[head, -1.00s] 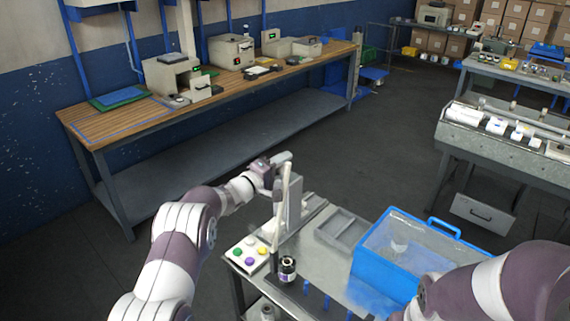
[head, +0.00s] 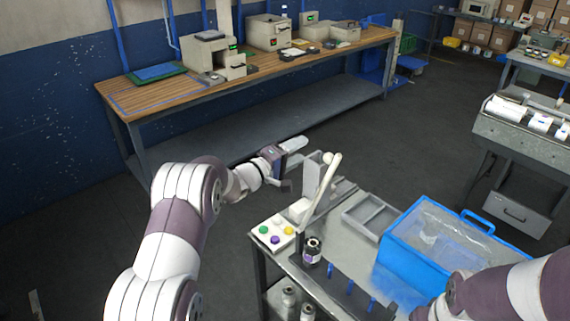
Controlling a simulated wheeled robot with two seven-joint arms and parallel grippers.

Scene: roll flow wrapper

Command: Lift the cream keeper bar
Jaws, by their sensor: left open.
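The cream keeper bar (head: 321,194) is a slim bar with a rounded end. It slants up to the right over the left end of the metal bench, in front of a grey upright plate (head: 312,178). Its lower end is by a dark post near a black roller or jar (head: 312,252). My left gripper (head: 291,166) is open and empty, left of the bar's upper end, with a visible gap between them. My right arm enters at lower right; its gripper is outside the view.
A panel with coloured buttons (head: 276,233) sits at the bench's left corner. A long wooden workbench (head: 160,98) runs behind, with open floor between.

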